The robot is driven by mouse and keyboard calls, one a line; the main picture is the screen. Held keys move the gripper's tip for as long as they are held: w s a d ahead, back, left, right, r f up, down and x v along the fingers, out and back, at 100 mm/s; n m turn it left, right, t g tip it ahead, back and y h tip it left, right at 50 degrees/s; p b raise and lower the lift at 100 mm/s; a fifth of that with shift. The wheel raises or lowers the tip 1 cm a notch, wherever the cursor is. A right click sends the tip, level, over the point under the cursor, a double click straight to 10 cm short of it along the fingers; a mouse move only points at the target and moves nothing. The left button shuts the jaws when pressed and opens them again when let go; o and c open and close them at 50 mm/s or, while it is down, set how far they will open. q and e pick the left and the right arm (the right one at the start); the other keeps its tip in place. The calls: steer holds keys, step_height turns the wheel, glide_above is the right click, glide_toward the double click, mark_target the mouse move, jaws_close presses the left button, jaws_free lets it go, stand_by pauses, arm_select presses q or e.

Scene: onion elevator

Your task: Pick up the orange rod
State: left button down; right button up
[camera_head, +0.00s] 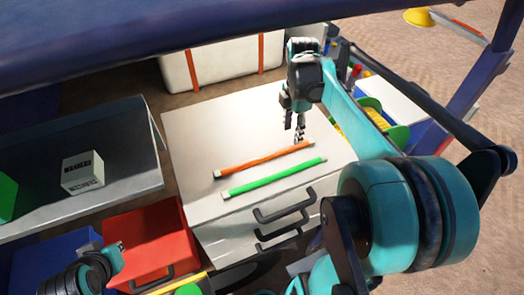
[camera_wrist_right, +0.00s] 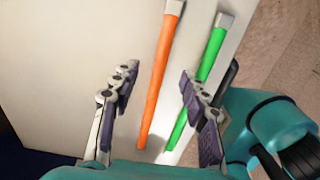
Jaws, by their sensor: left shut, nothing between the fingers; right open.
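The orange rod (camera_head: 262,161) with pale end caps lies on the white cabinet top, beside a parallel green rod (camera_head: 275,178). My right gripper (camera_head: 297,130) is open and points down near the orange rod's right end. In the right wrist view the orange rod (camera_wrist_right: 160,85) runs between the two open fingers (camera_wrist_right: 158,72), with nothing gripped. The gap between fingertips and cabinet top is hard to tell. The green rod (camera_wrist_right: 205,70) passes behind the right finger there. My left gripper (camera_head: 88,272) is at the lower left, shut and empty, away from the rods.
The white cabinet (camera_head: 195,125) has black drawer handles (camera_head: 285,207) in front. A red bin (camera_head: 150,235) stands at its left front. A grey shelf (camera_head: 120,120) holds a white lettered cube (camera_head: 82,172). A white case with orange straps (camera_head: 222,62) stands behind. The cabinet top left of the rods is clear.

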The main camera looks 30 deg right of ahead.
mark_target(288, 148)
steer(key=f, duration=0.1)
steer(key=f+p, duration=0.1)
steer(key=f, duration=0.1)
steer(key=a+f, duration=0.1)
steer(key=f, duration=0.1)
steer(key=shift+f, duration=0.7)
steer(key=shift+s, duration=0.1)
jaws_close()
